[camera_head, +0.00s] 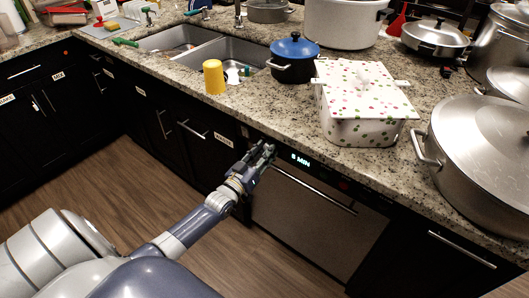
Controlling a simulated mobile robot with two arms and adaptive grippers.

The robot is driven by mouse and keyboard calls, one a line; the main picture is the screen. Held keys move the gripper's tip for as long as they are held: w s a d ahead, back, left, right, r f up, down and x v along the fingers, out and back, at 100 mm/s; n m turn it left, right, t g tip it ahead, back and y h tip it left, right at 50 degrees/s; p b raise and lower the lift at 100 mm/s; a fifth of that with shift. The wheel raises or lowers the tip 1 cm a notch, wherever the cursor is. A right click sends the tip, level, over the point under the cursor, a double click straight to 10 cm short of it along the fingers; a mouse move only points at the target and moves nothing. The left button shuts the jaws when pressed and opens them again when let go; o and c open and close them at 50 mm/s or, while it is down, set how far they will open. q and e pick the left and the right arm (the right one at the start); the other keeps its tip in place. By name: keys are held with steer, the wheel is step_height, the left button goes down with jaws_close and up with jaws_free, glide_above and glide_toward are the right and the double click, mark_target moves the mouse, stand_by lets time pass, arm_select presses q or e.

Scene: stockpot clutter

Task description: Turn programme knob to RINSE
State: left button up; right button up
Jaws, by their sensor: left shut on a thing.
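The dishwasher (315,225) sits under the counter with a grey front and a long handle (315,190). Its dark top strip has a lit display (300,160) that seems to read "5 MIN". A small reddish spot (343,185) shows on the strip to the right of it. My left gripper (266,150) is at the left end of this strip, just under the counter edge, and is shut on the programme knob. The knob is hidden behind the fingers, so its pointer and any RINSE mark cannot be read. My right gripper is not in view.
The granite counter edge (290,148) overhangs just above my left gripper. A dotted white box (360,125), a blue-lidded pot (293,62), a yellow cup (214,77) and a large steel pot (480,150) stand on the counter. The wooden floor (130,190) is clear.

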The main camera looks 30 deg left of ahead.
arm_select(q)
steer(key=shift+m, duration=0.3)
steer(key=o, duration=1.1)
steer(key=shift+c, duration=0.2)
steer(key=s+f, duration=0.1)
steer(key=s, duration=1.1)
